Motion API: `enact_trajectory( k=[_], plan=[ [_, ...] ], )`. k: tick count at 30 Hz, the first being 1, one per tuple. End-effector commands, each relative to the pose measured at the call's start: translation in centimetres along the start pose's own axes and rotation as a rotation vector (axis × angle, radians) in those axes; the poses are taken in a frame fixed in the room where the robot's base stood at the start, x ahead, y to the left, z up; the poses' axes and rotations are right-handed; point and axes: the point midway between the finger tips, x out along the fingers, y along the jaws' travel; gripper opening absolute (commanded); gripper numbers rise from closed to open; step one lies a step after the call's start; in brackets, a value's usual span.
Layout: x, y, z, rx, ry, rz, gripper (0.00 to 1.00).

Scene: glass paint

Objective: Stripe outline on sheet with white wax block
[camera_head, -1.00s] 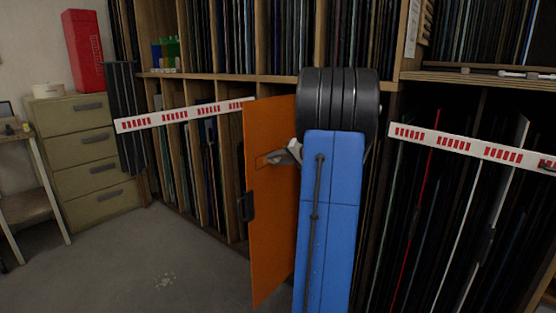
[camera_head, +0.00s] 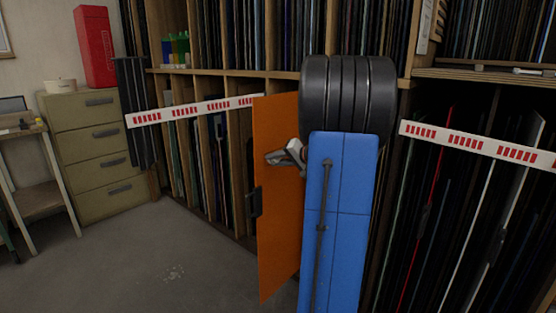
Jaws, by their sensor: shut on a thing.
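An orange sheet (camera_head: 278,225) stands upright in the middle, in front of the rack. A dark handle-like clip (camera_head: 256,202) is on its left edge. My gripper (camera_head: 272,158) is in front of the sheet's upper half, left of my blue arm. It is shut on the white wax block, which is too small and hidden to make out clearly. Whether the block touches the sheet cannot be told. The outline on the sheet is not clear behind the gripper. My arm hides the sheet's right side.
Racks of upright glass sheets stand behind and to the right, crossed by red-and-white barriers (camera_head: 465,142). A drawer cabinet (camera_head: 100,150) with a red canister (camera_head: 96,47) on it stands at left, beside a small table (camera_head: 30,150). The grey floor (camera_head: 140,255) at lower left is clear.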

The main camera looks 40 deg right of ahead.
Motion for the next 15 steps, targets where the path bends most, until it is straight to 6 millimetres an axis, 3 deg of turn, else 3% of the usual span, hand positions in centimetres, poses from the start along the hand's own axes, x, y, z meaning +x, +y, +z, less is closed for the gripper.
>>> enact_trajectory(
  k=[15],
  plan=[
    [-0.38,-0.36,0.81,0.000,0.002,0.001,0.00]
  ],
)
